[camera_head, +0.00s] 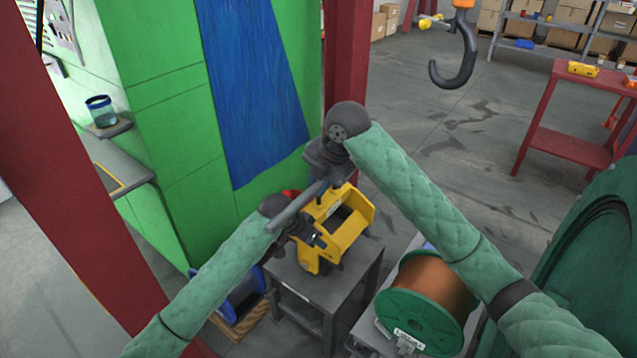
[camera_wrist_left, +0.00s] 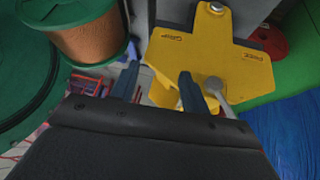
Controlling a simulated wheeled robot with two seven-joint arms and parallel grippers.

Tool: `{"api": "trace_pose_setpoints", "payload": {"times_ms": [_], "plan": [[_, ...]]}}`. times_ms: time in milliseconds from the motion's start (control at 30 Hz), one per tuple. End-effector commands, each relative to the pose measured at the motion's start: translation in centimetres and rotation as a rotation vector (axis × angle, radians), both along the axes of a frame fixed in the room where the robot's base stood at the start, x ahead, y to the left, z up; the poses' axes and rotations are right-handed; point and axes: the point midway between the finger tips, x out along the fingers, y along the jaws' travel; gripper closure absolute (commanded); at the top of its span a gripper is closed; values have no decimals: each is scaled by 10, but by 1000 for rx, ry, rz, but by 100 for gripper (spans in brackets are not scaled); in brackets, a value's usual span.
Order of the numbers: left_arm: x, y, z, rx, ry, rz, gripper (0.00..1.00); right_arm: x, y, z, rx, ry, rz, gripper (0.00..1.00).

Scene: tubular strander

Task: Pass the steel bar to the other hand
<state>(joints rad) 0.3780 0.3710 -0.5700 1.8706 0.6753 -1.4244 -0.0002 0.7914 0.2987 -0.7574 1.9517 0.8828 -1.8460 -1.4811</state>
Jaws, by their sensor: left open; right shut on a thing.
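The steel bar (camera_head: 293,207) is a thin grey rod, held tilted in the air in front of the yellow fixture. My right gripper (camera_head: 323,184) is shut on its upper right end. The bar's lower left end reaches over my left wrist. My left gripper (camera_head: 317,239) is open just below the bar, with its fingers pointing right. In the left wrist view its two dark fingers (camera_wrist_left: 158,76) are apart with nothing clearly between them. A grey round-ended piece (camera_wrist_left: 213,87) shows beside the right finger there; I cannot tell whether it is the bar.
A yellow fixture (camera_head: 355,226) stands on a grey stand (camera_head: 328,291) just behind and below the grippers. A copper-wound green spool (camera_head: 423,310) is at lower right. A blue bin (camera_head: 240,297) sits low at left. A dark hook (camera_head: 456,62) hangs at upper right.

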Motion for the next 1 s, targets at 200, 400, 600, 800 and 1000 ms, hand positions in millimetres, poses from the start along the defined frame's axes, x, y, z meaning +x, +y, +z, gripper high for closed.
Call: {"api": "trace_pose_setpoints", "payload": {"times_ms": [200,400,600,800,1000], "plan": [[-60,-9,-32,-10,28,27,54,0,0,1,1,-2,0,100],[-112,-9,-54,-12,54,67,54,0,0,1,0,-1,0,100],[-164,-5,-70,-9,85,119,54,0,0,1,1,-2,0,100],[-216,6,-83,3,119,182,54,0,0,1,1,-2,0,100],[-269,21,-91,24,160,253,54,0,0,1,1,-2,0,100]]}}
